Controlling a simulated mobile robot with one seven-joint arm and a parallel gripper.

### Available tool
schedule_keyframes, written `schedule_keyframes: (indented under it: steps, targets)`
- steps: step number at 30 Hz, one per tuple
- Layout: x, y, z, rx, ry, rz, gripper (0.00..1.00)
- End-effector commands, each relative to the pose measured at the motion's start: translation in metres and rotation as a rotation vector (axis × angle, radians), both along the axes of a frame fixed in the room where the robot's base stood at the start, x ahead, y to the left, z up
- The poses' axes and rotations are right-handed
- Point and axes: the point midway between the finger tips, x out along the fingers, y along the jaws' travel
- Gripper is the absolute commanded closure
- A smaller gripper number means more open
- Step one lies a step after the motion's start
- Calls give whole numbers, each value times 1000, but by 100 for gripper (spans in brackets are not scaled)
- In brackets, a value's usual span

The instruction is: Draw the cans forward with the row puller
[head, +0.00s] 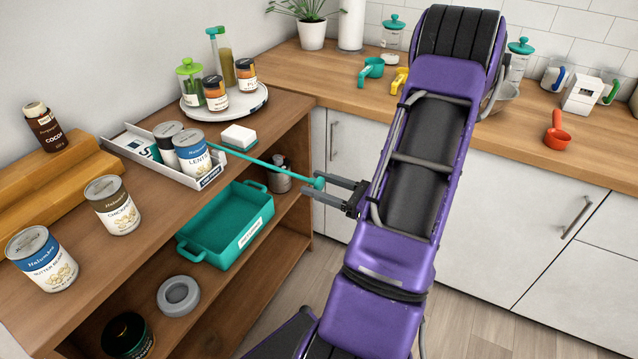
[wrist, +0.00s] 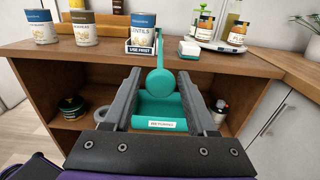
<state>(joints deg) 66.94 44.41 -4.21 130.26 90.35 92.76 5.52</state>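The teal row puller (head: 262,166) lies with its thin rod reaching back beside the lentils can. Its round end (wrist: 161,82) sticks out past the shelf's front edge. My gripper (head: 321,187) is open, its fingertips on either side of that round end; a small gap seems to show at each finger. The lentils can (head: 193,153), with a blue band, stands upright at the front of a white tray (head: 206,183). A second can (head: 167,140) stands close behind it. The puller's far end is hidden behind the cans. In the wrist view the lentils can (wrist: 142,33) is left of the rod.
A sponge (head: 239,135) and a round tray of jars (head: 262,101) stand to the right of the rod. Two more cans (head: 112,206) (head: 42,259) stand at the left. A teal bin (head: 215,241) sits on the shelf below. White cabinets (head: 470,200) flank my arm.

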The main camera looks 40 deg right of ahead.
Motion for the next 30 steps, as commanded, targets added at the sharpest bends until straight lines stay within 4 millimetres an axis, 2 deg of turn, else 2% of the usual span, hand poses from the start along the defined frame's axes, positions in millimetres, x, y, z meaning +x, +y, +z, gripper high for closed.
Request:
schedule_keyframes:
  steps: [2, 10, 14, 20, 30]
  targets:
    - [0, 0, 0, 0, -1, 0, 29]
    - [0, 0, 1, -1, -3, 0, 29]
    - [-7, -4, 1, -2, -2, -2, 29]
    - [-43, -18, 0, -2, -2, -6, 29]
    - [-121, -45, 0, -2, -2, -4, 29]
